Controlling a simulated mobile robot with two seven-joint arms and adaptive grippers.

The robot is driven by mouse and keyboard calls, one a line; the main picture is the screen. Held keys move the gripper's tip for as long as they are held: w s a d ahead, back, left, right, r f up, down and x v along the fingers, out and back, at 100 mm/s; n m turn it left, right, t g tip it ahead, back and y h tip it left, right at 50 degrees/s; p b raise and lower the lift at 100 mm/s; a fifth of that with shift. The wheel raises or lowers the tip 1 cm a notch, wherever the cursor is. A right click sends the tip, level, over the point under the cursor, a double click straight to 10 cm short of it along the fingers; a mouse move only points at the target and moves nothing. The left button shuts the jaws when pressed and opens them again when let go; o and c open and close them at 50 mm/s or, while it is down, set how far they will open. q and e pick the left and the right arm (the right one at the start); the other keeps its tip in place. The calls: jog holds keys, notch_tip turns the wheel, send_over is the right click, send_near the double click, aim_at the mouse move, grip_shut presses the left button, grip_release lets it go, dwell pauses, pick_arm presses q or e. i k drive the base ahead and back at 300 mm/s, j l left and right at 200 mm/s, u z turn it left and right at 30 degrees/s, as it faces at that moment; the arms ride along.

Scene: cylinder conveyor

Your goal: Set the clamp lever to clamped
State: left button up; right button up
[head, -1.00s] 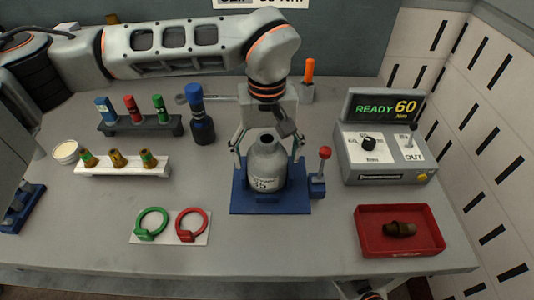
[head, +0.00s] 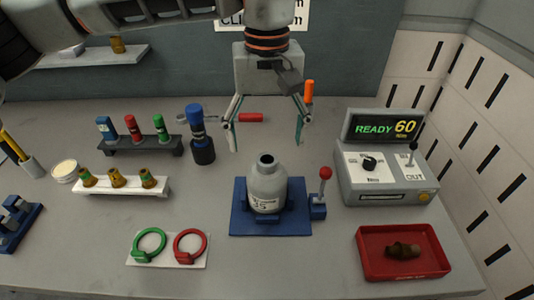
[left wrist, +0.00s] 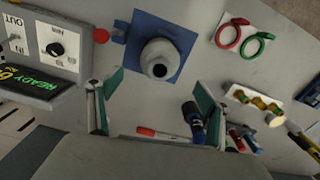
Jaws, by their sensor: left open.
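The clamp lever (head: 324,181) is a short upright rod with a red ball knob on a blue block at the right side of the blue clamp base (head: 240,226). Its knob also shows in the left wrist view (left wrist: 101,35). A grey bottle (head: 267,187) with a label and open dark neck stands upright in the clamp base. My left gripper (head: 267,143) is open and empty above and behind the bottle, apart from it and from the lever. In the left wrist view its two fingers (left wrist: 152,98) are spread wide. My right gripper is not seen.
A grey control box (head: 385,185) reading READY 60 stands right of the lever. A red tray (head: 372,270) holds a brown fitting. Red and green rings (head: 168,249) lie at front left.

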aim_at(323, 186)
jog(key=k, duration=1.5)
